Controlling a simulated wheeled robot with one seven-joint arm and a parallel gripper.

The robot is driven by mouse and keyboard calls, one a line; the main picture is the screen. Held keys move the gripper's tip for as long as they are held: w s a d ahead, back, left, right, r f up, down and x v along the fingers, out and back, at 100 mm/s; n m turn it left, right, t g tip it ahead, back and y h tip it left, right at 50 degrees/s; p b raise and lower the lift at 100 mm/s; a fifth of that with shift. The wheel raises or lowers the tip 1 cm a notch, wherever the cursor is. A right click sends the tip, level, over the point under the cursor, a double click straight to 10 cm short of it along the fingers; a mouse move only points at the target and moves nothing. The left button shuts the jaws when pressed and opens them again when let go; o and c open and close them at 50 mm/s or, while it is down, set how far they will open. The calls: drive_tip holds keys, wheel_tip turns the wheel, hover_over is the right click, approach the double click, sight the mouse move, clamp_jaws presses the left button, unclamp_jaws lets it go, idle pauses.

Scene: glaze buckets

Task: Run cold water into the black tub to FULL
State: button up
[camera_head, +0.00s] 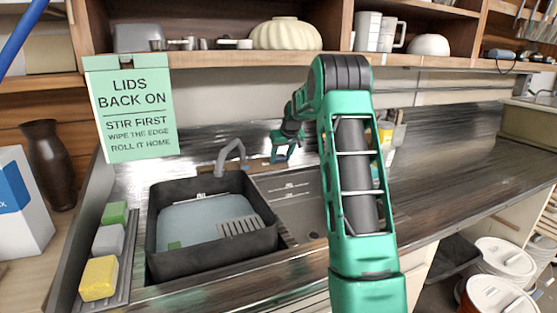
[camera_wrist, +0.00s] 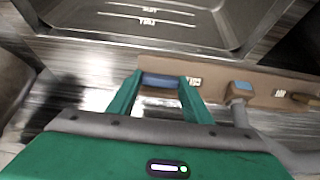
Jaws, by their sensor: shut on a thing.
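The black tub (camera_head: 155,240) sits in the left part of the sink, with pale bluish water inside. White marks show on its back wall, too small to read. A grey spout (camera_head: 238,146) curves over its back edge; I cannot make out a stream. My gripper (camera_head: 281,158) is behind the sink, right of the spout. In the wrist view my gripper (camera_wrist: 160,82) is shut on a blue tap handle (camera_wrist: 160,79), between its two green fingers.
An empty metal basin (camera_head: 300,205) with marks lies right of the tub. Green, grey and yellow sponges (camera_head: 99,278) line the left edge. A green sign (camera_head: 130,110) hangs at left. The counter at right (camera_head: 450,175) is clear. White lidded buckets (camera_head: 505,255) stand at lower right.

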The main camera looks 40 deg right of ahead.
drive_tip(key=shift+a, duration=0.15)
drive_tip(key=o, duration=1.1)
drive_tip(key=shift+c, duration=0.2)
drive_tip(key=v, duration=1)
drive_tip(key=shift+s+r, duration=0.2)
drive_tip(key=shift+r, duration=0.05)
